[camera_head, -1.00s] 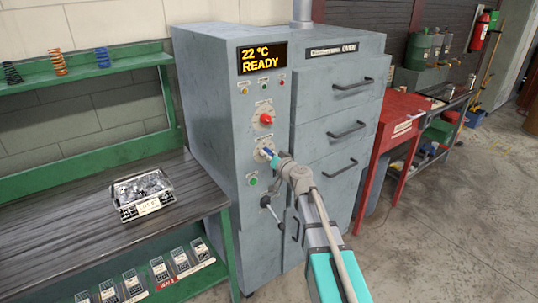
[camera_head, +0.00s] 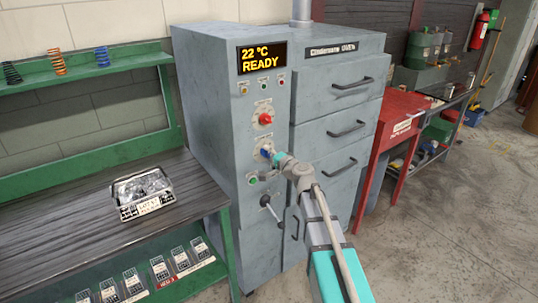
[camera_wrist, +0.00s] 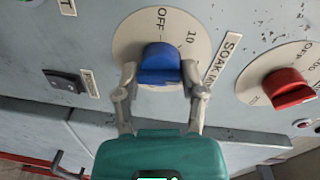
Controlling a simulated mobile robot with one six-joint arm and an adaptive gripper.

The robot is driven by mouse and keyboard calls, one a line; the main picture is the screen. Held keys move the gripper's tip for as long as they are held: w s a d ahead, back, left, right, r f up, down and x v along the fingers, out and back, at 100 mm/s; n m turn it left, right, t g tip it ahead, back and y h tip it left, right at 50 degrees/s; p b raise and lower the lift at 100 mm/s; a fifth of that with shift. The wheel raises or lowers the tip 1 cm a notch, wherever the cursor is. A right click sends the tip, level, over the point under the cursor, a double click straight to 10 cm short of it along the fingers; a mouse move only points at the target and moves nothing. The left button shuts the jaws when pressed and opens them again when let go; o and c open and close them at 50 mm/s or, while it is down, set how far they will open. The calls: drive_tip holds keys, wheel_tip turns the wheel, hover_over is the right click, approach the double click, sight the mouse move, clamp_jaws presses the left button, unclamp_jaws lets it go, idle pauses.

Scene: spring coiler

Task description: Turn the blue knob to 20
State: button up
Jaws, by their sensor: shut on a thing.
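The blue knob (camera_wrist: 160,65) sits on a round pale dial (camera_wrist: 125,45) on the oven's front panel. The dial shows the marks OFF and 10, and a label beside it partly reads "SOAKIN". My gripper (camera_wrist: 159,80) has one finger on each side of the knob and is shut on it. The knob's pointer and the rest of the dial's numbers are hidden or unclear. In the head view the blue knob (camera_head: 265,153) is small, with my gripper (camera_head: 274,157) on it from the right.
The oven display (camera_head: 262,58) reads 22 °C READY. Drawers with handles (camera_head: 348,128) are to the right. A workbench (camera_head: 85,222) stands left.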

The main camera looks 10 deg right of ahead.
drive_tip(key=shift+w+m, duration=0.15)
drive_tip(key=shift+m, duration=0.75)
drive_tip(key=o, duration=1.1)
drive_tip(key=shift+n, duration=0.4)
